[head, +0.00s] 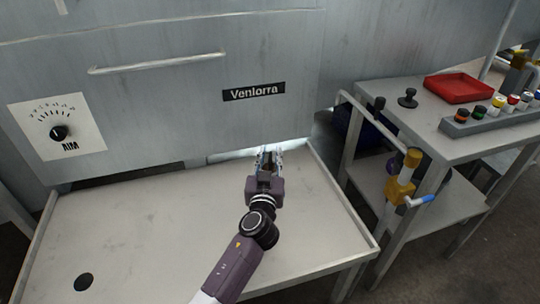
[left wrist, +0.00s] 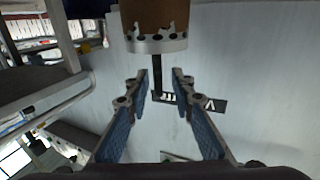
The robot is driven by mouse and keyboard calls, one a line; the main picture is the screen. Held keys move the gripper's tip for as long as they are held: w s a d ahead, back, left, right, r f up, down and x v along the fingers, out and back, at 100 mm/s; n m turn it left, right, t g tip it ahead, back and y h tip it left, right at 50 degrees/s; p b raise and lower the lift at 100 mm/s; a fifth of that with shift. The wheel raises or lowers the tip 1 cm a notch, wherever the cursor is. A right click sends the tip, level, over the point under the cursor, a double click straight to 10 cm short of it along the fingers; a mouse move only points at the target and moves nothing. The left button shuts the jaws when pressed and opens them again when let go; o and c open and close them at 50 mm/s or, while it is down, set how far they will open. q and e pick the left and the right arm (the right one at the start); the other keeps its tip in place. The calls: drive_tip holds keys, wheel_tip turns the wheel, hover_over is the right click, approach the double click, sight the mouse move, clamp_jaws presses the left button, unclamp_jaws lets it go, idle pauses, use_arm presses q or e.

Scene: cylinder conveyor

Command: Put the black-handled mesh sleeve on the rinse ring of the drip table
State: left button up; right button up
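My left gripper (head: 268,152) is in front of the lit slot under the grey machine. It is open in the left wrist view (left wrist: 160,90), its two blue-padded fingers well apart. In that view a brown cylinder (left wrist: 155,18) with a notched metal rim hangs at the top, beyond the fingertips. A thin black rod (left wrist: 157,75) runs from it down between the fingers, apparently touching neither. This may be the mesh sleeve and its handle; I cannot be sure. I cannot pick out the rinse ring with certainty. My right gripper is not in view.
The pale raised-edge table (head: 130,240) has a dark round hole (head: 83,282). The machine has a dial plate (head: 58,132). The right bench (head: 400,125) carries a red tray (head: 458,88), a grey rack (head: 490,122) of coloured cylinders and a black knob-like piece (head: 408,98).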

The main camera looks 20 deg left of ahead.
use_arm(q)
drive_tip(key=shift+r, duration=0.1)
drive_tip(key=shift+s, duration=0.1)
drive_tip(key=v, duration=1.2)
